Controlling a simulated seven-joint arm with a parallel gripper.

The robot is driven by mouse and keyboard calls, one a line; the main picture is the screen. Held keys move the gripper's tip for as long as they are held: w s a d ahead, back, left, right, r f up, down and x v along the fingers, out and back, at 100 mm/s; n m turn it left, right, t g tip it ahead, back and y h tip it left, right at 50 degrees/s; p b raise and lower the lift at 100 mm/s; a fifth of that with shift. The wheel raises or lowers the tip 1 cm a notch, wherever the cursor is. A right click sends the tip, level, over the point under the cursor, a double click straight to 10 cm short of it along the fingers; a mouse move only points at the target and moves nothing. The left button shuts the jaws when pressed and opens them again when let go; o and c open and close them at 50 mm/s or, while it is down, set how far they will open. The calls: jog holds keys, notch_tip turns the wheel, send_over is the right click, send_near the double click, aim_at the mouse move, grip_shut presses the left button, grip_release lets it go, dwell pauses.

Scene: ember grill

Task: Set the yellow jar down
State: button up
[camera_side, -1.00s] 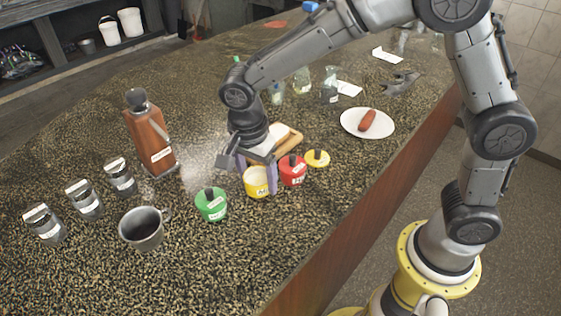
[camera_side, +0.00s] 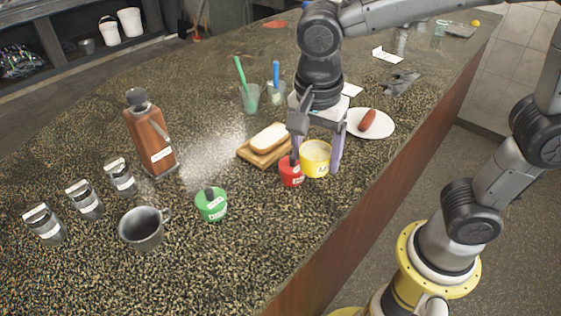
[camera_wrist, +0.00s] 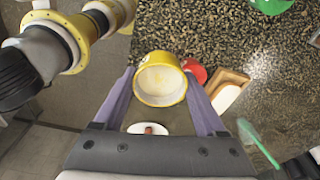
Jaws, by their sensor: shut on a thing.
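The open yellow jar (camera_side: 316,158) is upright between the fingers of my gripper (camera_side: 317,163). In the wrist view the jar (camera_wrist: 160,80) shows its pale inside, with one purple finger on each side. My gripper is shut on it. The jar is right beside the red jar (camera_side: 291,173); I cannot tell whether they touch, or whether the yellow jar's base meets the counter. The yellow lid is not visible now.
The green jar (camera_side: 211,205) and metal cup (camera_side: 142,229) stand left on the speckled counter (camera_side: 235,270). A bread board (camera_side: 252,155) lies behind the red jar. A plate (camera_side: 385,127) with a sausage is to the right. The counter's front edge is close.

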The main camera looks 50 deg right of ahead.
jog(key=shift+s+d+r, duration=0.2)
jog(key=shift+s+r, duration=0.1)
jog(key=shift+s, duration=0.3)
jog(key=shift+s+d+r, duration=0.2)
jog(key=shift+s+r, duration=0.05)
jog(key=shift+s, duration=0.3)
jog(key=shift+w+a+f, duration=0.25)
jog(key=shift+w+f, duration=0.05)
jog(key=shift+w, duration=0.4)
jog(key=shift+w+a+f, duration=0.3)
jog(key=shift+w+f, duration=0.05)
jog(key=shift+w, duration=0.3)
jog(key=shift+w+a+f, duration=0.25)
jog(key=shift+w+f, duration=0.05)
jog(key=shift+w, duration=0.4)
jog(key=s, duration=0.1)
jog(key=s+d+r, duration=0.1)
jog(key=s, duration=0.1)
jog(key=s+r, duration=0.1)
jog(key=shift+s+d, duration=0.2)
jog(key=shift+d, duration=0.2)
jog(key=shift+w, duration=0.15)
